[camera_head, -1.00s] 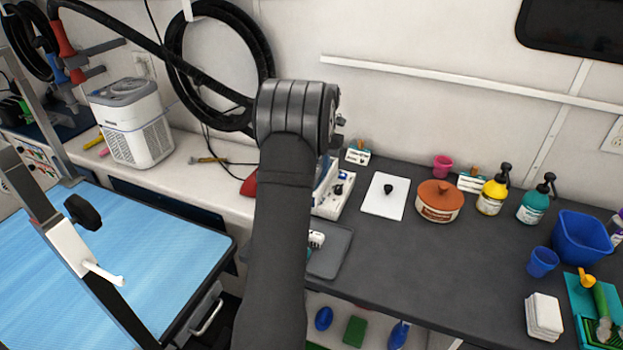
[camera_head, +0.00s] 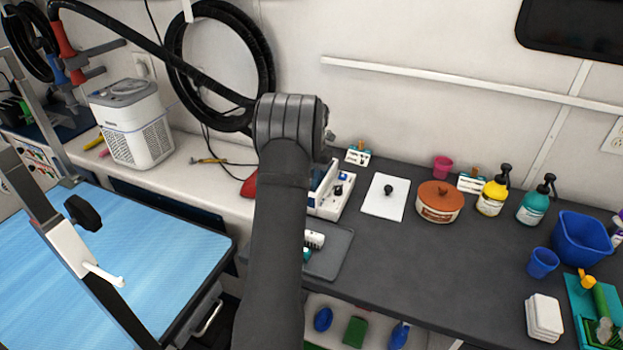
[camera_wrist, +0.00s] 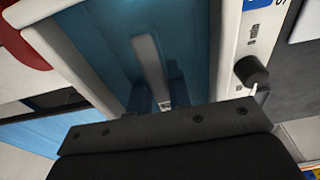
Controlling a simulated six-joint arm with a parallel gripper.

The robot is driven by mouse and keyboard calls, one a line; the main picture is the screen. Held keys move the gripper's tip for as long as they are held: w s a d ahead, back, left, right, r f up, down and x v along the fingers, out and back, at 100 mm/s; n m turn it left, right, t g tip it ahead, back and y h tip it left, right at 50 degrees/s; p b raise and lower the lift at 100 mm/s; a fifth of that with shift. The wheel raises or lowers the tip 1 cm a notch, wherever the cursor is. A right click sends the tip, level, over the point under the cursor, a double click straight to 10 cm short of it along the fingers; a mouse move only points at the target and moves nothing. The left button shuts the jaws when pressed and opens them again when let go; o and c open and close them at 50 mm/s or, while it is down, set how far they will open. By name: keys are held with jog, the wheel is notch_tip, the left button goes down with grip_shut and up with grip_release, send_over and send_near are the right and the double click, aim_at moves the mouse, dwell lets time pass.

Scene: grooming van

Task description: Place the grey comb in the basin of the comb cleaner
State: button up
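The comb cleaner (camera_head: 332,203) is a white box with a dark knob, partly hidden behind my arm in the head view. In the wrist view its white rim (camera_wrist: 228,60) surrounds the blue basin (camera_wrist: 100,45). The grey comb (camera_wrist: 150,62) shows as a long narrow strip over or in the basin, within its walls. My gripper (camera_wrist: 160,95) has its two fingers on either side of the comb's near end, apparently touching it. Whether the comb touches the basin floor cannot be told. The head view hides the fingers and comb.
A dark grey tray (camera_head: 332,262) with a white-and-teal item lies in front of the cleaner. A white sheet with a black knob-like object (camera_head: 388,189), a brown lidded pot (camera_head: 440,203) and pump bottles (camera_head: 493,196) stand to the right. The counter's middle right is clear.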

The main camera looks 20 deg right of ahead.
jog(key=o, duration=0.4)
jog(key=shift+o, duration=0.2)
jog(key=shift+r, duration=0.1)
notch_tip(320, 180, up, 12)
jog(key=w+d, duration=0.1)
